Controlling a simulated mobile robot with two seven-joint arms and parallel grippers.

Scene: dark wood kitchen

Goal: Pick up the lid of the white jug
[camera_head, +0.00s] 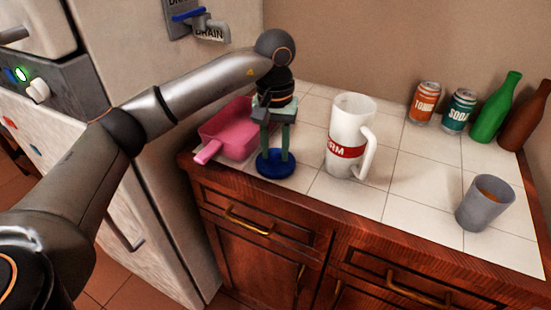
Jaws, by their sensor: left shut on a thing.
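The white jug (348,135) stands upright on the tiled counter, with a red band around it and its handle on the right. Its top shows no lid on it. A round blue lid (277,166) is to the left of the jug, apart from it. My left gripper (276,154) points down from above with its fingers shut on the lid. I cannot tell whether the lid touches the counter or is held just above it. My right gripper is not in view.
A pink dustpan-like item (228,131) lies behind and left of my left gripper. An orange can (425,103), a teal can (458,109), a green bottle (496,108) and a brown bottle (527,122) stand at the back right. A grey cup (484,204) stands front right.

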